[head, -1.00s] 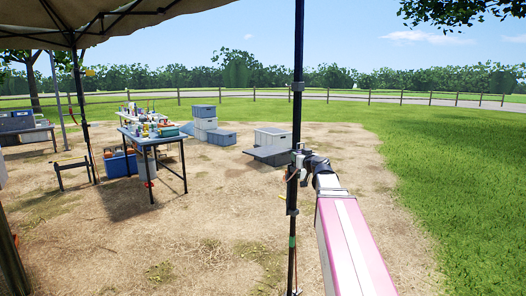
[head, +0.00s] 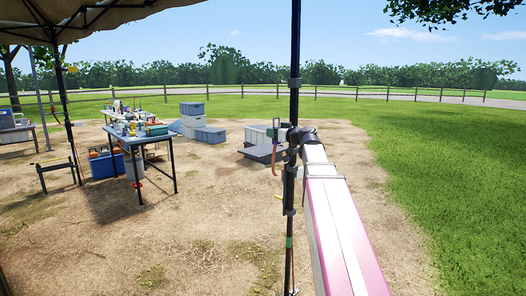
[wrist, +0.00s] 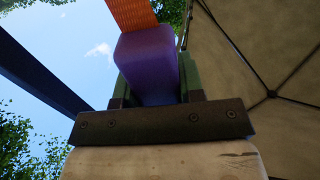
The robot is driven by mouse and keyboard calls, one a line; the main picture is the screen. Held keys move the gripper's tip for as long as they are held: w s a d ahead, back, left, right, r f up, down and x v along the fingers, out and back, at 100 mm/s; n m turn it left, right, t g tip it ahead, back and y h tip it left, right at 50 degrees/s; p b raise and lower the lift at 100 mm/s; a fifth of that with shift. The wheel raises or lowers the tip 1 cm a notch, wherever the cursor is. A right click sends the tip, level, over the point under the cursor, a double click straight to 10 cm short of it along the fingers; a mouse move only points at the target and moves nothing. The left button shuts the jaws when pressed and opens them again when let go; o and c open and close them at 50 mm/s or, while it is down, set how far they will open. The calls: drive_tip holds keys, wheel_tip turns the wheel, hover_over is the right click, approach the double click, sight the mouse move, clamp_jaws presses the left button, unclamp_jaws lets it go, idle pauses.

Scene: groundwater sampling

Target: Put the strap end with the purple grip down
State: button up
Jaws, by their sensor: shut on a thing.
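The purple grip (wrist: 150,65) is a smooth block on the end of an orange woven strap (wrist: 132,14). My gripper (wrist: 155,92) is shut on the purple grip, with a green finger on either side. The strap runs up from the grip and out of the top of the wrist view. In the head view my gripper (head: 279,138) is small, raised beside the dark canopy pole (head: 294,55). The grip cannot be made out clearly there.
The pole stands close to my gripper. The canopy (head: 75,14) spreads overhead at the left. A cluttered blue table (head: 150,140), grey crates (head: 206,134) and a cooler (head: 106,165) stand further left. Grass on the right is open.

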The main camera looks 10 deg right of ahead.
drive_tip(key=w+a+r, duration=0.2)
drive_tip(key=a+r, duration=0.1)
drive_tip(key=a, duration=0.3)
drive_tip(key=w+a+r, duration=0.2)
drive_tip(key=a+r, duration=0.1)
drive_tip(key=a, duration=0.3)
hover_over(266, 150)
wheel_tip(266, 150, down, 7)
drive_tip(key=shift+f, duration=2.05)
drive_tip(key=shift+f, duration=0.1)
drive_tip(key=o, duration=1)
